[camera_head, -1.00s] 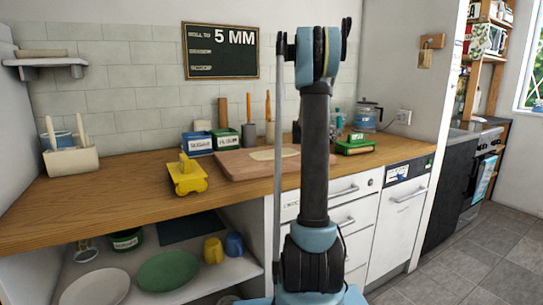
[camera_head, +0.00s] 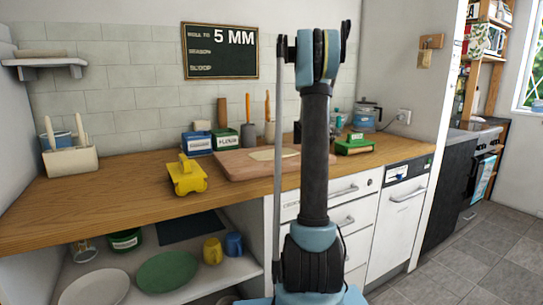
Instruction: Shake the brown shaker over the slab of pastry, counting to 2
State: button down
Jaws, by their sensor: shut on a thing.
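The pale, flat slab of pastry (camera_head: 268,154) lies on a wooden board (camera_head: 235,168) on the counter. Its right part is hidden behind my arm. I cannot make out the brown shaker for sure. A small dark shape (camera_head: 297,132) shows at the left edge of my arm, too little of it to name. My upright arm fills the middle of the view, and my gripper is hidden behind it or out of view.
A yellow roller-like tool (camera_head: 187,176) stands left of the board. A blue tub (camera_head: 197,143), a green FLOUR tub (camera_head: 227,139) and a utensil pot (camera_head: 249,135) stand behind it. A green box (camera_head: 355,145) is at right. The left counter is mostly clear.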

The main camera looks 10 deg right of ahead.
jog(key=shift+r, duration=0.15)
jog(key=shift+w+r, duration=0.1)
jog(key=shift+r, duration=0.8)
dwell(0.4)
jog(key=shift+r, duration=1.25)
jog(key=shift+r, duration=0.1)
jog(key=shift+r, duration=1.15)
